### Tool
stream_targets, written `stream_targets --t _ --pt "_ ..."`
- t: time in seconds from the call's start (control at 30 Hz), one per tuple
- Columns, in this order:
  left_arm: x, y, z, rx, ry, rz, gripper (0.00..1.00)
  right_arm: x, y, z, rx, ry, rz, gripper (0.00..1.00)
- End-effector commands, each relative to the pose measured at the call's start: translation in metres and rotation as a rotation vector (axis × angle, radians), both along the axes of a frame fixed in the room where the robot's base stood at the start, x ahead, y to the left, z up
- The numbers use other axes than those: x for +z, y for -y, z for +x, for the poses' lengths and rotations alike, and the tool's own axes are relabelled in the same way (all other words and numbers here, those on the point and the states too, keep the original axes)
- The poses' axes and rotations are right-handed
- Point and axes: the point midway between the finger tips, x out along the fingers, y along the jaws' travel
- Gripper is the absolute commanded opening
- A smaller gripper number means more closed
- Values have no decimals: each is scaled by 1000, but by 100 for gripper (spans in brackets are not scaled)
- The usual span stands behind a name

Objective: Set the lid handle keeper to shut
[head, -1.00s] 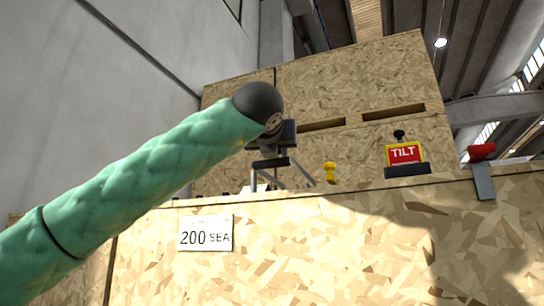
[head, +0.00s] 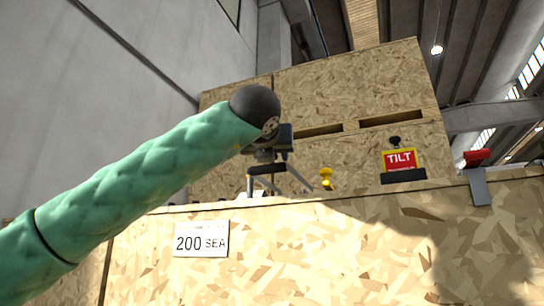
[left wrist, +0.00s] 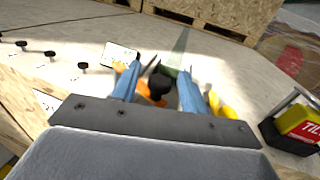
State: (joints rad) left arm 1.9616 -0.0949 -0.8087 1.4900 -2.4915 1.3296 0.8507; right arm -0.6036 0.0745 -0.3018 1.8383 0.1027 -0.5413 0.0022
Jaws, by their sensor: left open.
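My left gripper (head: 280,188) reaches over the top of a wooden crate in the head view. In the left wrist view its two blue fingers (left wrist: 161,68) are apart. Between and beyond them is an orange part (left wrist: 150,92) with a black knob (left wrist: 159,86), low on the crate top. The fingers look to be either side of the knob; contact cannot be told. I cannot tell for sure whether this part is the lid handle keeper, nor its setting. In the head view it is hidden behind the gripper. My right gripper is in neither view.
A yellow knob (head: 326,178) stands right of the gripper. Further right are a red and yellow TILT box (head: 400,160) and a red-topped grey bracket (head: 479,180). Several black knobs (left wrist: 50,54) line the crate's left. A label (head: 201,239) marks its front panel (head: 300,255).

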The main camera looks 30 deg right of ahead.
Motion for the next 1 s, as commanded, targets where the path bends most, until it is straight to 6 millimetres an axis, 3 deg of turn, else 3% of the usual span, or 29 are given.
stream_targets --t 0.43,0.83,1.0 --pt "0 -37 -50 -1 3 -1 44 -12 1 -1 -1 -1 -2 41" --pt "0 -42 -56 0 1 -1 44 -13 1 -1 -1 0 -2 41" --pt "-1 -37 -61 -45 7 11 44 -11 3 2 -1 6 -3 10"
